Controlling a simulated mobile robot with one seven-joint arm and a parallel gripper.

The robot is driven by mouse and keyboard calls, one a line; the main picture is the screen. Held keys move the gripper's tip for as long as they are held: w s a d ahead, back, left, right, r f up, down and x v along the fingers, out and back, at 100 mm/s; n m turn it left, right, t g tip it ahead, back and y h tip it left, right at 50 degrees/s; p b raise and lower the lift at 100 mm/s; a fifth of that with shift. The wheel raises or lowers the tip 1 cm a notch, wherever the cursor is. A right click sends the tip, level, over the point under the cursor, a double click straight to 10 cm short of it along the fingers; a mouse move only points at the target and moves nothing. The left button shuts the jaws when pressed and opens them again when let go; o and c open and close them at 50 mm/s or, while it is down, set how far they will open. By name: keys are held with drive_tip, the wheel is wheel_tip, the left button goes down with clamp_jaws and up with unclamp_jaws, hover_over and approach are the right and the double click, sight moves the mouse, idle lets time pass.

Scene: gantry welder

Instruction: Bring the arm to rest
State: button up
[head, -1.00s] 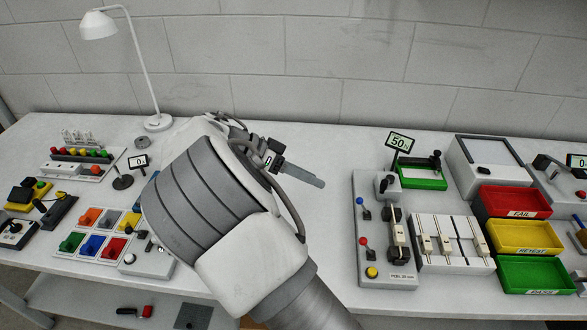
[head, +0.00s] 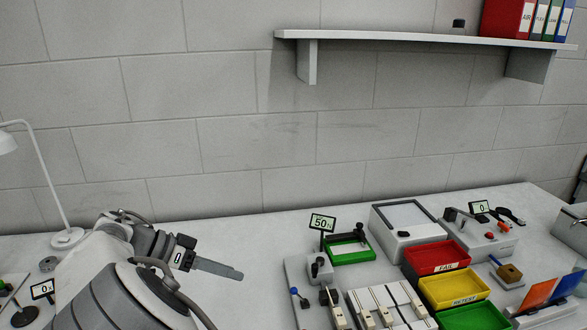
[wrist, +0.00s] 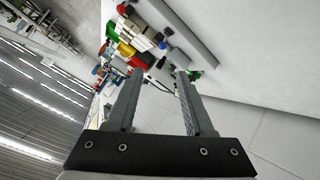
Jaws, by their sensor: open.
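My gripper (head: 217,268) shows at the lower left of the head view, above the white bench (head: 255,237). Its fingers point to the right and seem to be empty. In the wrist view my gripper (wrist: 158,80) has its two grey fingers spread apart, with nothing between them. My arm is bent, and its white and grey links fill the lower left of the head view. The lower part of the arm is cut off by the frame edge.
Right of my gripper stand a panel with "50" display (head: 322,222), white sliders (head: 385,304), a red FAIL bin (head: 437,257), a yellow bin (head: 455,290) and a green bin (head: 466,318). A lamp (head: 48,185) stands left. A shelf (head: 420,38) hangs above.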

drive_tip(key=s+d+r+n+g+y, duration=0.1)
drive_tip(key=d+r+g+y, duration=0.3)
drive_tip(key=d, duration=0.6)
drive_tip(key=d+r+n+y, duration=0.25)
drive_tip(key=d+r, duration=0.25)
drive_tip(key=d, duration=0.6)
drive_tip(key=s+d+r+n+t+y+p, duration=0.1)
drive_tip(key=s+d+r+n+t+y, duration=0.1)
drive_tip(key=s+d, duration=0.4)
drive_tip(key=s+d+r+n+t+y+p, duration=0.1)
drive_tip(key=s+d, duration=0.4)
drive_tip(key=s, duration=0.6)
drive_tip(key=r+t+y, duration=0.1)
drive_tip(key=t, duration=0.1)
drive_tip(key=shift+d+n+t, duration=0.35)
drive_tip(key=shift+d+t, duration=0.05)
